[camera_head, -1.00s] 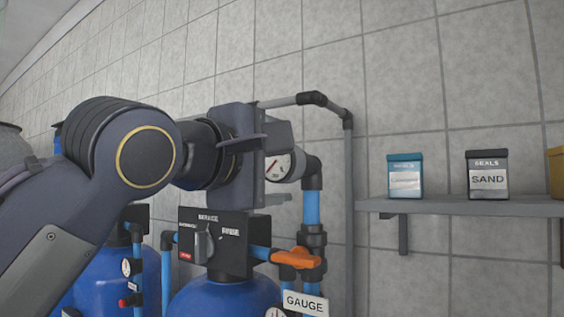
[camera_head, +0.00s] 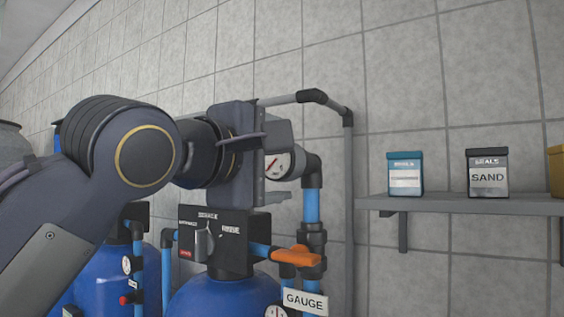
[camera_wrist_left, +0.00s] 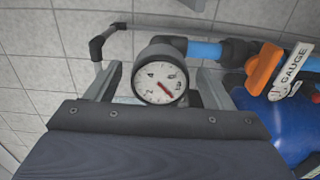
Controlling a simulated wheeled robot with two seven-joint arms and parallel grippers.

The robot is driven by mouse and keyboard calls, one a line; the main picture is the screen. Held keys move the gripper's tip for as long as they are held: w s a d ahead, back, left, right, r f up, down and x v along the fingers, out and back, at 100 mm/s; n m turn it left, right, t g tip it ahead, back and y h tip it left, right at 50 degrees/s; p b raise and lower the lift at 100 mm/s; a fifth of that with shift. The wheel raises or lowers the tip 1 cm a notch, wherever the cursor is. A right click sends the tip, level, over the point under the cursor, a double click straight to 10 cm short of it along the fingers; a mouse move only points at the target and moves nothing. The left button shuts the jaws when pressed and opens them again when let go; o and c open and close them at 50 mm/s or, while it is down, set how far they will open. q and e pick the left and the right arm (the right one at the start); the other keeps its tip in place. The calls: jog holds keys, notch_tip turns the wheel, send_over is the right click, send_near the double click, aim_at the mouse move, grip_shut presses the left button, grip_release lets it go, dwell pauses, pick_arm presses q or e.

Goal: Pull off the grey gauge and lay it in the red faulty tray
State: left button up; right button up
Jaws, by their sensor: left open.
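The grey gauge (camera_head: 278,165) has a white dial with a red needle and sits at the pipe elbow on the wall side. In the left wrist view the gauge (camera_wrist_left: 160,82) is face-on near the middle. My left gripper (camera_head: 268,167) is open, with one finger on either side of the gauge; the fingers in the left wrist view (camera_wrist_left: 157,84) look apart from it, though contact is hard to judge. The red faulty tray is not in view. My right gripper is not in view.
A blue pipe (camera_head: 312,207) runs below the elbow to an orange valve handle (camera_head: 297,257). A GAUGE label (camera_head: 305,302) is beneath. A black control head (camera_head: 220,240) tops a blue tank (camera_head: 222,298). A shelf (camera_head: 450,203) holds small boxes at the right.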

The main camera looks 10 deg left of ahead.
aim_at(274, 160)
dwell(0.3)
pick_arm(q)
jog(key=c, duration=1.3)
jog(key=shift+s, duration=0.15)
jog(key=shift+v, duration=2.9)
